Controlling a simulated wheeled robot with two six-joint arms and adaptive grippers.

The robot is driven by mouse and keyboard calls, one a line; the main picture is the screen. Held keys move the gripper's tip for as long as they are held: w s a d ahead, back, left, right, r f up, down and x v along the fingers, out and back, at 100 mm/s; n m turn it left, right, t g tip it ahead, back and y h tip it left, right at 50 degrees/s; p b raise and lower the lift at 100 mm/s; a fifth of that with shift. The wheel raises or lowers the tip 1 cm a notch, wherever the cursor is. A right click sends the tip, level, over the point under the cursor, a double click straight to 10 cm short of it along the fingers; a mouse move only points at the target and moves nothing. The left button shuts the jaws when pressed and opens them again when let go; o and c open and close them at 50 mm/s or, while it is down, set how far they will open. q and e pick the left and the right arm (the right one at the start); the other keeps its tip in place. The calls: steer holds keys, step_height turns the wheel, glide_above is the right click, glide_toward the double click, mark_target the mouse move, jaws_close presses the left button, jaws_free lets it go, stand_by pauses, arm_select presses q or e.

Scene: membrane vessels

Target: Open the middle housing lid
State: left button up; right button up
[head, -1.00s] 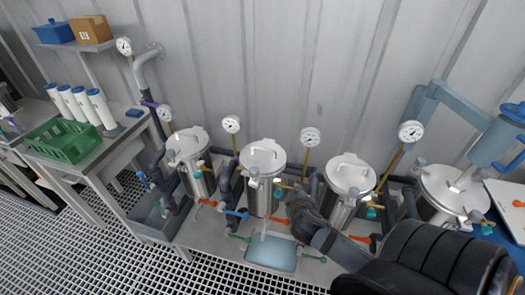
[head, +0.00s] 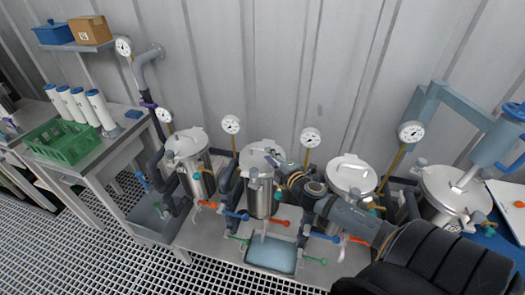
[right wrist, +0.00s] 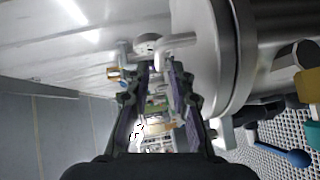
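The middle housing (head: 261,198) is a steel vessel with a round lid (head: 252,156), which sits on it looking shut. A clamp fitting (head: 253,172) is on its front edge. My right gripper (head: 276,163) is at the right side of this lid, low over its edge. In the right wrist view the gripper (right wrist: 157,72) has its two dark fingers apart, with a metal bar fitting (right wrist: 172,42) just beyond the tips. The lid and rim (right wrist: 232,50) fill the right of that view. I cannot tell whether the fingers touch the bar. My left gripper is out of view.
Steel housings stand left (head: 186,145) and right (head: 350,175) of it, the right one close to my arm. A larger vessel (head: 440,190) with a blue lifting post (head: 490,145) is far right. Gauges (head: 231,124) stand behind. Valve handles (head: 279,221) and a blue basin (head: 270,256) are in front.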

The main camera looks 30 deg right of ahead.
mark_target(262, 149)
steer(key=w+p, duration=0.2)
steer(key=w, duration=0.2)
steer(key=shift+d, duration=0.15)
steer(key=shift+w+f+p, duration=0.2)
steer(key=shift+w+p, duration=0.35)
steer(key=shift+w, duration=0.1)
steer(key=shift+w+f, duration=0.15)
jaws_close()
